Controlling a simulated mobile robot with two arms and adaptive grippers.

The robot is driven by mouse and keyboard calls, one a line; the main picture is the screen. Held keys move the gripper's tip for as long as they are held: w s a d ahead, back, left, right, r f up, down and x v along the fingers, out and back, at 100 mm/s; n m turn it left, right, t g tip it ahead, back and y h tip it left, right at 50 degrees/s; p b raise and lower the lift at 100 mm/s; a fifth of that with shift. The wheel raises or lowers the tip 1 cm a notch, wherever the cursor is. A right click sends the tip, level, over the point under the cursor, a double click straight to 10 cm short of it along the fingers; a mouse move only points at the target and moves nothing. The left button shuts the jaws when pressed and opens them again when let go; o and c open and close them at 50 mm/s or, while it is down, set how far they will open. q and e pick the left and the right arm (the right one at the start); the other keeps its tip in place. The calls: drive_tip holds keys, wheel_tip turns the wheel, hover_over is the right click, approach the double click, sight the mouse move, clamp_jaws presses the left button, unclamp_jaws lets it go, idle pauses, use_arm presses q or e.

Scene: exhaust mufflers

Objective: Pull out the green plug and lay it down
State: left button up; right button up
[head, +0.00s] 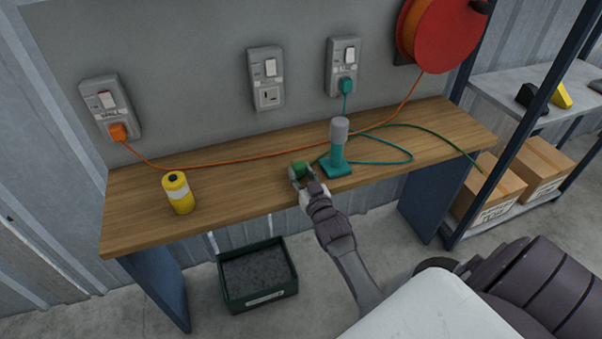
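The green plug (299,168) is between the fingertips of my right gripper (299,173), over the front part of the wooden bench (240,188). The fingers appear closed on its two sides. I cannot tell whether the plug touches the bench top. Its green cable (437,132) runs right from behind the teal tool across the bench. The middle wall socket (267,79) has no plug in it. My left gripper is not in view.
A teal tool (337,150) stands just right of the gripper, its teal plug (346,86) in the right socket. An orange plug (118,132) sits in the left socket. A yellow canister (178,193) stands at the left. Bench space left of the gripper is clear. A bin (259,299) is below.

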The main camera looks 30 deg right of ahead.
drive_tip(key=o, duration=0.5)
drive_tip(key=shift+s, duration=0.1)
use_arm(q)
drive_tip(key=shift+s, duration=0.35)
use_arm(e)
drive_tip(key=v, duration=1.2)
